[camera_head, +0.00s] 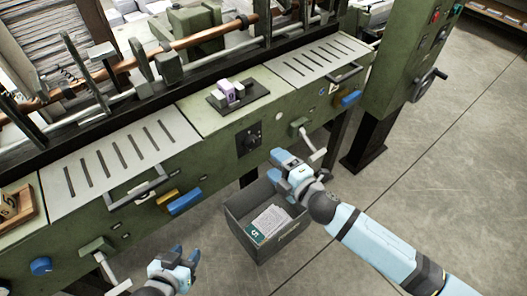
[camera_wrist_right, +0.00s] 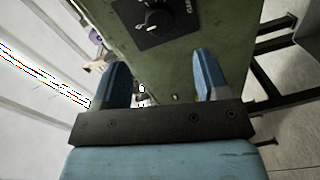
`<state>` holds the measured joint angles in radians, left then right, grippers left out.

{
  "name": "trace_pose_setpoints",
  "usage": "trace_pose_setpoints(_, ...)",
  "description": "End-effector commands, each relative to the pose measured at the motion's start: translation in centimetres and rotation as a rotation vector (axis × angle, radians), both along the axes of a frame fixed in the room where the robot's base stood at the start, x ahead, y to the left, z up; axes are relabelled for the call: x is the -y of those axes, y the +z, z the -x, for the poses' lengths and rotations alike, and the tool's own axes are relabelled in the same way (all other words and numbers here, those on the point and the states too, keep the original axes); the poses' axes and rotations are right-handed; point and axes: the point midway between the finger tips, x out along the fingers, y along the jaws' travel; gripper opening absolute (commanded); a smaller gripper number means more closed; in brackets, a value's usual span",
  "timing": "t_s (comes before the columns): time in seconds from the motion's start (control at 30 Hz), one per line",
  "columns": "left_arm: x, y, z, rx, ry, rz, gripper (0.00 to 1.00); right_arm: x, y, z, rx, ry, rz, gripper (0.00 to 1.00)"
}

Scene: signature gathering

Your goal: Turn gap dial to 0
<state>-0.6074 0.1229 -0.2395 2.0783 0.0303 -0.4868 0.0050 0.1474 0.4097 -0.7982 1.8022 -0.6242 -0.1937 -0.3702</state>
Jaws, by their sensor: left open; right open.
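The gap dial (camera_head: 251,139) is a dark knob on a black square plate on the front of the green machine. It also shows at the top of the right wrist view (camera_wrist_right: 155,20), beyond the fingertips, with markings too small to read. My right gripper (camera_head: 283,166) is open and empty, below and to the right of the dial, apart from it. Its two blue fingers (camera_wrist_right: 160,78) are spread in the right wrist view. My left gripper (camera_head: 182,258) is open and empty at the bottom, left of the crate and well away from the dial.
A grey crate (camera_head: 238,231) with papers and a green card stands below the dial, beside my right gripper. A white-handled lever (camera_head: 312,146) sticks out right of the dial. Blue handles (camera_head: 185,202) and a drawer-like handle (camera_head: 137,189) jut from the machine front. Floor at right is clear.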

Motion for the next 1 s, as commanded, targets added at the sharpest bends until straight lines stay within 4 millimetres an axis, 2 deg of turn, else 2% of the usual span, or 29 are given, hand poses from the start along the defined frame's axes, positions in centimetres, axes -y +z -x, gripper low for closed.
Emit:
trace_pose_setpoints(0.1, 0.1, 0.0, 0.0, 0.0, 0.002, 0.003, 0.43, 1.5, 0.1, 1.9, -0.001, 0.0, 0.001, 0.68)
trace_pose_setpoints(0.3, 0.1, 0.0, 0.0, -0.001, 0.004, 0.006, 0.43, 2.8, 0.3, 3.6, 0.001, 0.0, 0.001, 0.68)
trace_pose_setpoints(1.0, -0.2, -0.1, 0.0, 0.0, -0.004, -0.007, 0.43, 3.1, 0.1, 4.2, -0.03, -0.017, -0.03, 0.68)
